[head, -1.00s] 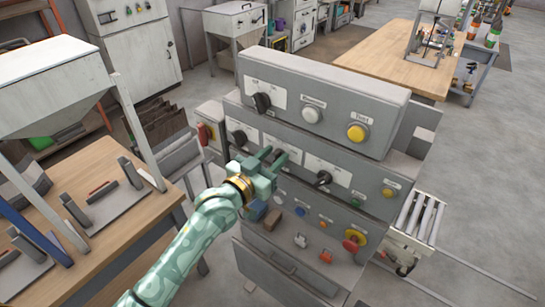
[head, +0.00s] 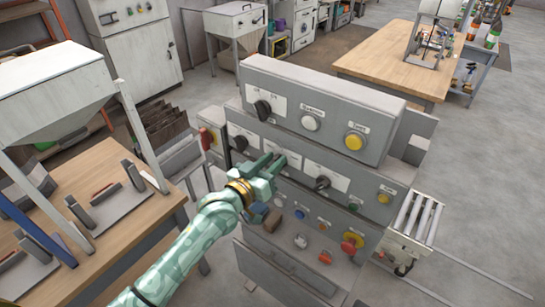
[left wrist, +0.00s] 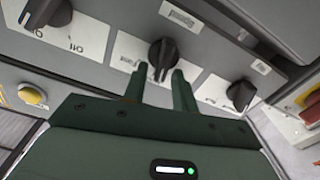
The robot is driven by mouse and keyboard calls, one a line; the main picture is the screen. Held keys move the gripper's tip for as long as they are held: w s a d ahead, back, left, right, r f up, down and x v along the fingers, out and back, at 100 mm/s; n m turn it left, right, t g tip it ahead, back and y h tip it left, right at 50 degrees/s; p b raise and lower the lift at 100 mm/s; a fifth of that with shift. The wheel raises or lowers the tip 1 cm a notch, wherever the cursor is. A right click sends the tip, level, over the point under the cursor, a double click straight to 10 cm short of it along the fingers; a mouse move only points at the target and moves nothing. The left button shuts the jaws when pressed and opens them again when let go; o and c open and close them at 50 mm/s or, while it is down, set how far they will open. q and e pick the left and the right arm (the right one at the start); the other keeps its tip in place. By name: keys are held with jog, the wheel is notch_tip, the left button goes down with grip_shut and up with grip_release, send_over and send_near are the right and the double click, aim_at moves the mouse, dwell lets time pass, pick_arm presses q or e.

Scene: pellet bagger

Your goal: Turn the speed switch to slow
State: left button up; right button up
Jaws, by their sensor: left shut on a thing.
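The speed switch is a black rotary knob (left wrist: 162,52) on a white plate, in the middle of the left wrist view. A label above it looks upside down, and a word on its left seems to read "Fast". My left gripper (head: 270,162) is at the second row of the grey control panel (head: 310,108), mostly hiding this knob in the head view. The handle stands about upright there. My right gripper is not in view.
Neighbouring black knobs flank it in the left wrist view (left wrist: 240,92). Above are a black knob (head: 262,109), a white button (head: 311,123) and a yellow button (head: 354,140). Below sits a red knob (head: 349,245). A hopper table (head: 125,250) stands left; open floor lies right.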

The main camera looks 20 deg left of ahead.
pick_arm(q)
jog(key=shift+w+a+f+n+p, duration=0.15)
jog(key=shift+n+p, duration=0.5)
jog(key=shift+n, duration=0.6)
jog(key=shift+s+a+f+n+p, duration=0.15)
jog(key=shift+n+p, duration=0.45)
jog(key=shift+n, duration=0.6)
jog(key=shift+w+a+f+n+p, duration=0.15)
jog(key=shift+n+p, duration=0.5)
jog(key=shift+n, duration=0.6)
jog(key=o, duration=0.6)
jog(key=v, duration=1.6)
jog(key=shift+r, duration=0.1)
